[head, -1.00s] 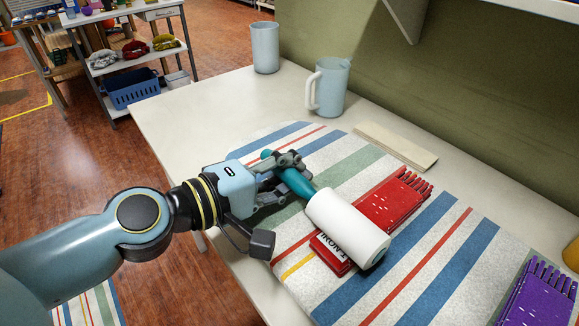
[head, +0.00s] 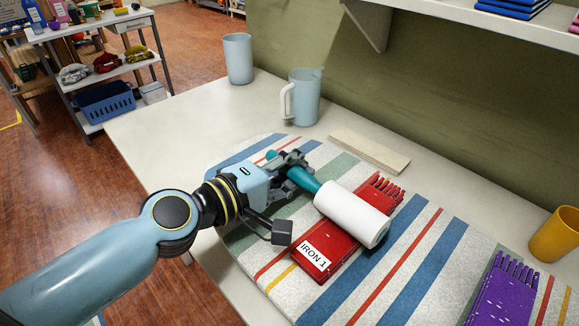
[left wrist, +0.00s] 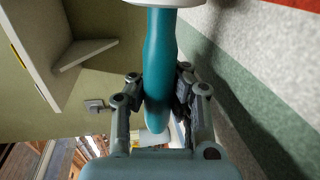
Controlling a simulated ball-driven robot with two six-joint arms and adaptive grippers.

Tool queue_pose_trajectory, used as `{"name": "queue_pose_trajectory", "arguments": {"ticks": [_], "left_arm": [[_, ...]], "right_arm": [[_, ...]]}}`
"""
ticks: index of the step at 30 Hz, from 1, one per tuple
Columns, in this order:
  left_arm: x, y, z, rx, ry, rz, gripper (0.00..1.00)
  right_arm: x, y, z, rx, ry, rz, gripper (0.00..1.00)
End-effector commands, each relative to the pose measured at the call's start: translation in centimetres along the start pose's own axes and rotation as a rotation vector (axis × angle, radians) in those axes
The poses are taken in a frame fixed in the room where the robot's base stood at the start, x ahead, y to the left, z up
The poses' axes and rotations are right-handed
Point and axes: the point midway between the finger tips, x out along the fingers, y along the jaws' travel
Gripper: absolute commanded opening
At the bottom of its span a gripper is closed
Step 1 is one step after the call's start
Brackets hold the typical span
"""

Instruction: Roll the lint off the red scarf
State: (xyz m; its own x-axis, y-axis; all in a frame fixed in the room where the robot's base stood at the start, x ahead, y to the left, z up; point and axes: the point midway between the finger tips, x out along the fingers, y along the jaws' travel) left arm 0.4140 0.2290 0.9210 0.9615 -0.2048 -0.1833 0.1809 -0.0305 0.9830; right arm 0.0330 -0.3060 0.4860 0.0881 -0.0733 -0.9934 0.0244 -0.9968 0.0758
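The red scarf (head: 339,244) lies folded flat on a striped cloth, with a white label "IRON 1" at its near end and fringe at its far end. My left gripper (head: 296,176) is shut on the teal handle of the lint roller (head: 352,214). The white roller head lies across the scarf's far half, hiding that part; I cannot tell whether it touches. Lint under the roller cannot be seen. In the left wrist view the teal handle (left wrist: 159,70) runs between the fingers, with the white head's edge at the top. My right gripper is out of view.
The striped cloth (head: 402,278) covers much of the pale table. A purple fringed scarf (head: 503,295) lies at right, near a yellow cup (head: 556,236). A pitcher (head: 305,97), a tall cup (head: 238,59) and a flat board (head: 369,151) stand or lie behind.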

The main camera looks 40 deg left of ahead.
Motion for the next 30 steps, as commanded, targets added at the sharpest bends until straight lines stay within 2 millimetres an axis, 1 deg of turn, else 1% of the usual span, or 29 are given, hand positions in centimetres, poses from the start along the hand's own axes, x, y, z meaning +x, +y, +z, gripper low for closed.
{"name": "queue_pose_trajectory", "arguments": {"ticks": [9, 30], "left_arm": [[1.8, 0.5, 0.0, -0.002, 0.0, 0.002, 0.0], [5.6, 1.1, -0.1, -0.001, 0.0, 0.001, 0.0]], "right_arm": [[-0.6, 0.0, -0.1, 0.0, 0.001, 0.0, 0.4], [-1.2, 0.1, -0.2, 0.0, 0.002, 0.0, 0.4]]}}
